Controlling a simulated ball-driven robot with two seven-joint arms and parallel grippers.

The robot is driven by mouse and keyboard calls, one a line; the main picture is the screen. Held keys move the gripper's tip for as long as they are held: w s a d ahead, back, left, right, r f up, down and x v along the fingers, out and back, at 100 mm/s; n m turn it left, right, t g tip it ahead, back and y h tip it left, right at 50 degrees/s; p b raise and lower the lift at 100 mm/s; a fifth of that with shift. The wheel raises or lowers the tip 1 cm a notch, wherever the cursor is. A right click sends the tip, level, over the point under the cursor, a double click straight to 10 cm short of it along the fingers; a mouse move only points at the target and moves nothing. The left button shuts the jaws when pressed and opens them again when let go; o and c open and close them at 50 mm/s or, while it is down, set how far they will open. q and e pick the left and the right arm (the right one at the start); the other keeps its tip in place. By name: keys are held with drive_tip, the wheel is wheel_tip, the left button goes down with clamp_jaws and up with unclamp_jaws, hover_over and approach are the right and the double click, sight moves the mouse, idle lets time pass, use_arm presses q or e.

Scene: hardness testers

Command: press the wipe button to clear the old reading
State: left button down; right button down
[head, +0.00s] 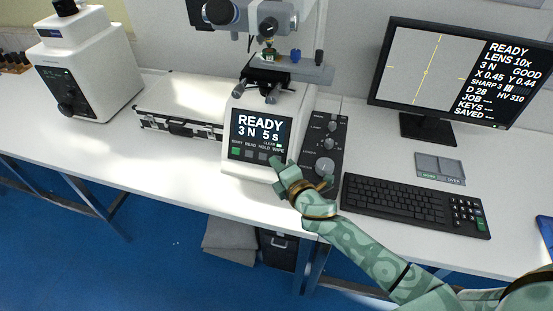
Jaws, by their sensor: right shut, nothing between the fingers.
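The hardness tester (237,165) stands on the white bench. Its screen (262,130) reads READY, 3 N 5 s. Below the screen is a row of small buttons, with a green one (236,153) at the left end and a label that looks like WIPE at the right end. My right gripper (276,165) is shut and empty, its tips at the lower right corner of the panel, just below that label. The wipe button itself is largely hidden behind the fingertips; I cannot tell whether they touch it. My left gripper is not in view.
A knob box (324,145) stands right of the tester, close to my right gripper. A keyboard (410,205) and a monitor (455,75) showing READY and HV 310 are further right. A silver case (185,100) and a second white instrument (85,70) stand left. The bench front left is clear.

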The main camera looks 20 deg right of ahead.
drive_tip(key=shift+w, duration=0.1)
drive_tip(key=shift+w+d+f, duration=0.2)
drive_tip(key=shift+w+d+f, duration=0.15)
drive_tip(key=shift+w, duration=0.05)
idle(0.7)
drive_tip(key=shift+s, duration=0.1)
drive_tip(key=shift+s+a+r, duration=0.35)
drive_tip(key=shift+s+r, duration=0.05)
idle(0.5)
drive_tip(key=s+a+r+p, duration=0.2)
drive_tip(key=s+p, duration=0.1)
drive_tip(key=shift+s+a+r, duration=0.2)
drive_tip(key=shift+s+r, duration=0.1)
